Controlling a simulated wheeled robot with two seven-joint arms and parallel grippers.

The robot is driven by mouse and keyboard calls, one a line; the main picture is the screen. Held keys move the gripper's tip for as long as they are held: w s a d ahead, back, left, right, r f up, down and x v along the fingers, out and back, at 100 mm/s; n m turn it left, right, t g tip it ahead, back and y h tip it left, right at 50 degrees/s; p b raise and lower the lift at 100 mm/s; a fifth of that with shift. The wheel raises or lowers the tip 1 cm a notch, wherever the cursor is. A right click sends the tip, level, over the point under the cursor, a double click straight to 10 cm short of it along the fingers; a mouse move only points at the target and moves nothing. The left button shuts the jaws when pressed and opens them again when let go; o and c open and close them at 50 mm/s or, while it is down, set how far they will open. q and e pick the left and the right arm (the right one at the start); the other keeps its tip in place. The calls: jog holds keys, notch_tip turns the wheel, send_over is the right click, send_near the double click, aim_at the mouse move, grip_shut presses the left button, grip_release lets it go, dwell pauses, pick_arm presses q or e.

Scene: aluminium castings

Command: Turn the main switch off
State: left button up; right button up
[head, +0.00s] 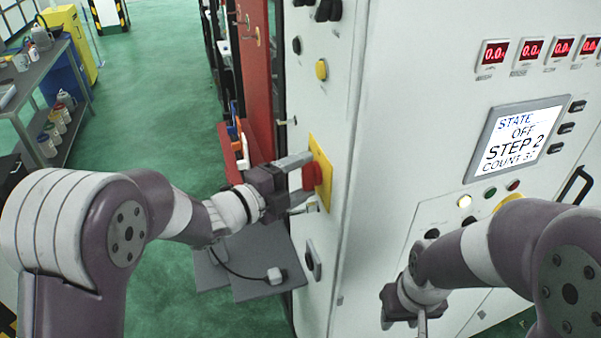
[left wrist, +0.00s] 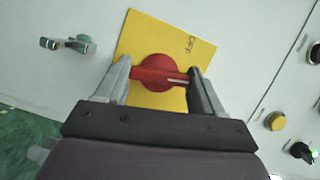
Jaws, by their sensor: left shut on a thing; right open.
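The main switch is a red rotary knob (head: 312,177) on a yellow plate (head: 322,160) on the narrow side of the white cabinet. My left gripper (head: 296,178) is shut on the red knob. In the left wrist view the red knob (left wrist: 160,74) sits between the two fingers, its bar lying across from finger to finger on the yellow plate (left wrist: 150,30). The cabinet screen (head: 518,137) reads "STATE OFF STEP 2". My right gripper (head: 420,322) is low in front of the cabinet front, partly cut off by the lower edge; no held object shows.
The white cabinet (head: 400,100) fills the right side. A yellow button (head: 321,70) is above the plate, and a metal handle (left wrist: 68,44) is beside it. A grey plate (head: 265,255) with a cable lies below my left gripper.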

pick_arm(q)
jog(key=n+g+p, duration=0.1)
jog(key=n+p, duration=0.1)
jog(key=p, duration=0.1)
jog(key=n+g+p, duration=0.1)
jog(key=n+p, duration=0.1)
jog(key=p, duration=0.1)
jog(key=n+g+y+p, duration=0.1)
jog(key=n+p, duration=0.1)
jog(key=p, duration=0.1)
jog(key=shift+r, duration=0.4)
jog(key=shift+w+f+n+g+p, duration=0.15)
jog(key=shift+n+g+p, duration=0.5)
jog(key=shift+p, duration=0.6)
jog(key=o, duration=1)
jog(key=shift+o, duration=0.2)
jog(key=shift+a, duration=0.1)
